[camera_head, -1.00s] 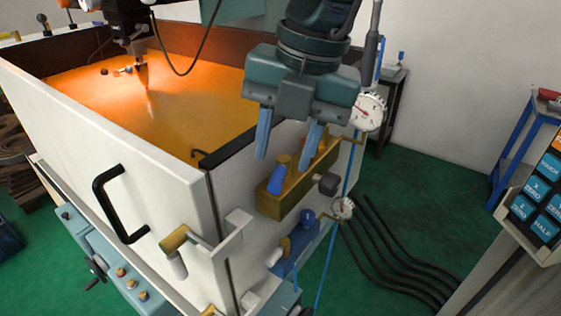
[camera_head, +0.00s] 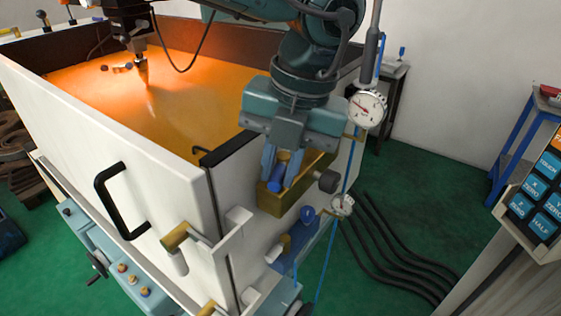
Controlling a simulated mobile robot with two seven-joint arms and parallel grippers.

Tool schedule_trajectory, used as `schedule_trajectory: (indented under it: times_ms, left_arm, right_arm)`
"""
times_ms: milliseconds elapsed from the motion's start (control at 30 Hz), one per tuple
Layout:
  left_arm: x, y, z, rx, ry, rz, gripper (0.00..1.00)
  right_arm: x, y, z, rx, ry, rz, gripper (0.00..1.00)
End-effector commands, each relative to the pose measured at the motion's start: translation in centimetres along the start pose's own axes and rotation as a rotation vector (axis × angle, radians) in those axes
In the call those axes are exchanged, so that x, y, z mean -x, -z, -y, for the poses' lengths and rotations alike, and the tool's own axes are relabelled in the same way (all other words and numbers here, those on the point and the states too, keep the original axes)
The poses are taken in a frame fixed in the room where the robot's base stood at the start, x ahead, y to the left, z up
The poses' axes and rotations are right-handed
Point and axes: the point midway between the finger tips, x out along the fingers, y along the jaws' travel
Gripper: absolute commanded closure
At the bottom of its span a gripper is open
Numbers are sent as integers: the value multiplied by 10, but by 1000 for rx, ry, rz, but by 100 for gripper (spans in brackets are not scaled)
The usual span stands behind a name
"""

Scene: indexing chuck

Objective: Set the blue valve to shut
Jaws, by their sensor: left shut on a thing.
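The blue valve has a short blue handle (camera_head: 276,184) on a brass-coloured valve block (camera_head: 272,203), fixed to the side of the white machine enclosure. My left gripper (camera_head: 279,178) points down over the block, with one finger on each side of the handle. It is shut on the handle, and its fingers and palm hide much of the valve's top. Any marking for the valve's positions is too small or hidden to read. My right gripper is not in view.
A dial gauge (camera_head: 366,109) stands close right of my gripper, with a smaller gauge (camera_head: 342,205) below. A blue fitting (camera_head: 290,254) sits under the block. Black hoses (camera_head: 395,250) lie on the green floor.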

Motion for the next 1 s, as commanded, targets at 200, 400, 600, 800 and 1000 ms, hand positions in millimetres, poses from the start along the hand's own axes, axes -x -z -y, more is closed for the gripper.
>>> schedule_trajectory:
  times_ms: [200,400,600,800,1000]
  left_arm:
    - [0,0,0,-1,0,1,100]
    - [-7,0,-7,-174,8,33,100]
    - [-6,-2,-16,-378,4,76,100]
    - [-3,-2,-18,-414,-2,83,100]
    - [-3,-2,-18,-412,-2,83,79]
  right_arm:
    - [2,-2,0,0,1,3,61]
    - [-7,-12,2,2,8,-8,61]
    - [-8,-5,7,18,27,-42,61]
    - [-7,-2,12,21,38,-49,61]
    - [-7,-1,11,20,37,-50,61]
